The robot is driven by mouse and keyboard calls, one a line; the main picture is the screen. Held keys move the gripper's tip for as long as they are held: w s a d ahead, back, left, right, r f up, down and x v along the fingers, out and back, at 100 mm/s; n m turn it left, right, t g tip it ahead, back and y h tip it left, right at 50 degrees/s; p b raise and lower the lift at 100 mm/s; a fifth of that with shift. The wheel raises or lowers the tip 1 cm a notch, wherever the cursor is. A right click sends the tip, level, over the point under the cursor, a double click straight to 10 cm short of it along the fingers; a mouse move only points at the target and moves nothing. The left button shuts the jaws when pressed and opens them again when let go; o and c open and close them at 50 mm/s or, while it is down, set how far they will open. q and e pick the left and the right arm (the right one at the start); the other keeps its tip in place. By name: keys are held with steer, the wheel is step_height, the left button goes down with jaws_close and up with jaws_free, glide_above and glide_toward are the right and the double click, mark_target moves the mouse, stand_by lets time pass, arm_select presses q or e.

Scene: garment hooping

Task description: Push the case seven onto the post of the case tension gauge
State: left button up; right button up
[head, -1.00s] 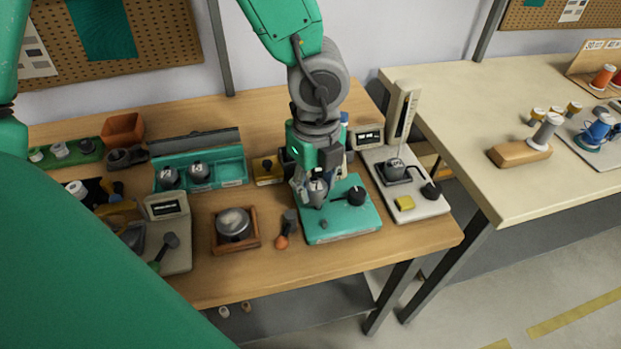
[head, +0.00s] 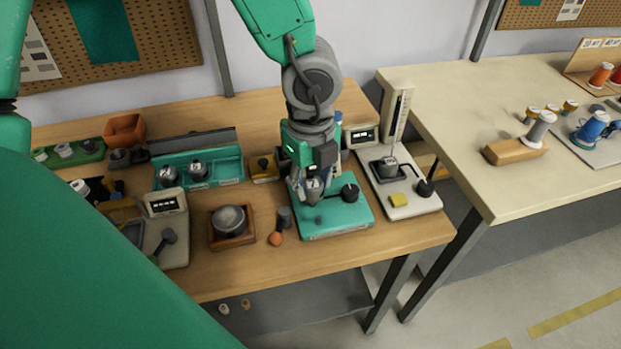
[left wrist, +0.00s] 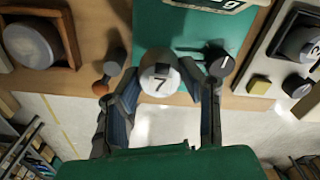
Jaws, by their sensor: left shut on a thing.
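My left gripper (head: 313,192) is shut on case seven, over the left part of a teal board (head: 352,222), which I take to be the case tension gauge. In the left wrist view case seven (left wrist: 160,83), a round metal case marked 7, sits between the fingers of the gripper (left wrist: 158,92). The teal board (left wrist: 180,45) lies behind it, with a display at its far end. A black round knob (head: 350,191) on a lever stands right of the case. The post cannot be made out clearly, and I cannot tell whether the case touches it. My right gripper is not in view.
A white scale stand (head: 412,205) holding another marked case stands close to the right. Left are an orange-brown box (head: 232,242) with a round metal thing, an orange-ended tool (head: 276,239), and a teal tray (head: 230,170) with two cases. The table's front edge is near.

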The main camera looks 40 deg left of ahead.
mark_target(313, 183)
arm_select(q)
steer(key=shift+d, duration=0.1)
steer(key=shift+a+f, duration=0.15)
steer(key=shift+a, duration=0.75)
steer(key=shift+d, duration=1.25)
steer(key=shift+a, duration=0.75)
steer(key=shift+d, duration=0.85)
steer(key=shift+a+f, duration=0.5)
steer(key=shift+a, duration=0.1)
steer(key=shift+d+f+b, duration=0.35)
steer(key=shift+b, duration=0.15)
steer(key=shift+a+f, duration=0.15)
steer(key=shift+f, duration=0.35)
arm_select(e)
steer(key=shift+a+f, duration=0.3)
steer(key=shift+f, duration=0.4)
